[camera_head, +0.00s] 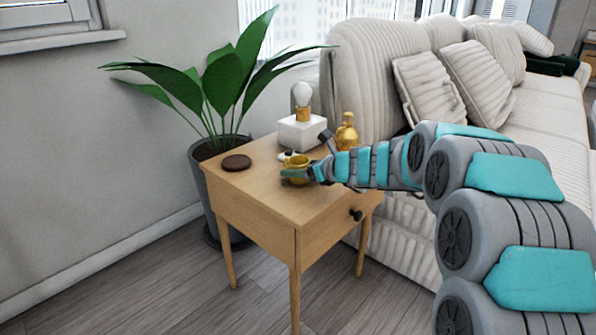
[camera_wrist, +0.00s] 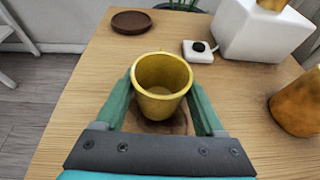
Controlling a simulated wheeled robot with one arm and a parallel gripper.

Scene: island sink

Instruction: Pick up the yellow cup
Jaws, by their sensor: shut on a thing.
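The yellow cup (camera_wrist: 161,86) is between the two green fingers of my gripper (camera_wrist: 160,105) in the wrist view, with a finger against each side. Its open top faces the camera and it looks empty. A round brown spot (camera_wrist: 157,125), a coaster or a shadow, shows under it; whether the cup touches it I cannot tell. In the head view the cup (camera_head: 297,163) is at my gripper (camera_head: 297,175), over the wooden side table (camera_head: 258,190). The gripper hides part of the cup there.
A dark round coaster (camera_head: 236,162) lies on the table, left of the cup. Behind the cup are a white lamp base with a bulb (camera_head: 301,131), a small white device with a black knob (camera_wrist: 198,50) and a golden bottle (camera_head: 346,133). A plant and a sofa flank the table.

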